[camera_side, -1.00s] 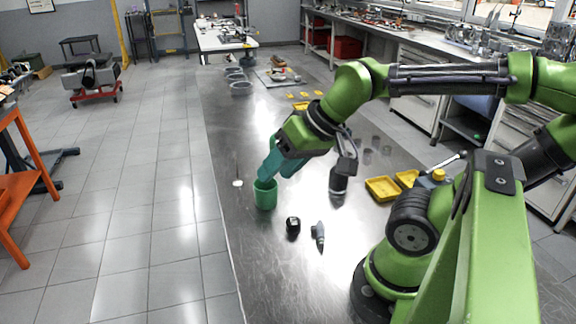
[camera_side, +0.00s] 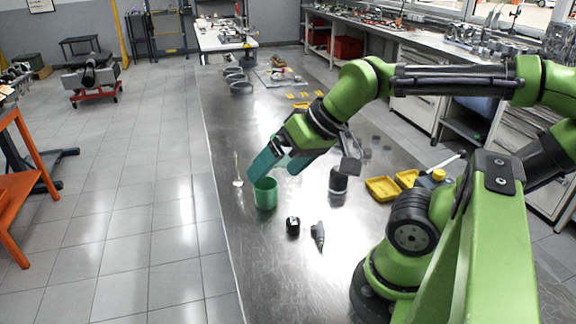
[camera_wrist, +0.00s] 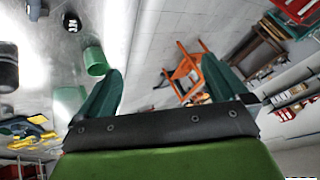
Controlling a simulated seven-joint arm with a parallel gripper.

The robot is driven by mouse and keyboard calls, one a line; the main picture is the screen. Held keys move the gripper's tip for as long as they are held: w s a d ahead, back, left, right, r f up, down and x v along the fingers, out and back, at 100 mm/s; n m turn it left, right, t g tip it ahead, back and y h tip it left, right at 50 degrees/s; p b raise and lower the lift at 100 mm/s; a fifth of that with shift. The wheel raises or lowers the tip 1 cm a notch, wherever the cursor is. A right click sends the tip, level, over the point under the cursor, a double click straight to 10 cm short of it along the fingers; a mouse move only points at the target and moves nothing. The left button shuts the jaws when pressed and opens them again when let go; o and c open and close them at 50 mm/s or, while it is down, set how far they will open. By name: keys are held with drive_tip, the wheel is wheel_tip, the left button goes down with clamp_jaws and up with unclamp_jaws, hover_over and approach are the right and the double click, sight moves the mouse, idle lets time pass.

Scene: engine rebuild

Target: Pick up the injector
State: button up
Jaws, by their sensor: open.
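The injector (camera_side: 318,236), a small grey tapered part with a dark pointed end, lies on the metal bench in the side view, right of a black cap. A dark part at the top left of the wrist view (camera_wrist: 37,9) looks like it. My gripper (camera_side: 271,172) has two teal fingers spread apart with nothing between them. It is above and behind the green cup, up and left of the injector and apart from it. Its spread fingers also show in the wrist view (camera_wrist: 161,66).
The green cup (camera_side: 265,194) stands just below my fingers. The black cap (camera_side: 293,226) is close beside the injector. A black cylinder (camera_side: 338,183) stands behind it. Yellow trays (camera_side: 382,189) lie to the right. A thin white-headed part (camera_side: 238,183) is near the left bench edge.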

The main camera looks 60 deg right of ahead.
drive_tip(key=shift+f, duration=0.1)
drive_tip(key=n+g+h, duration=0.4)
drive_tip(key=n+g, duration=0.5)
drive_tip(key=g, duration=0.2)
approach(320, 230)
drive_tip(key=x, duration=0.8)
drive_tip(key=shift+s+f, duration=0.1)
drive_tip(key=shift+f, duration=0.25)
drive_tip(key=c, duration=1)
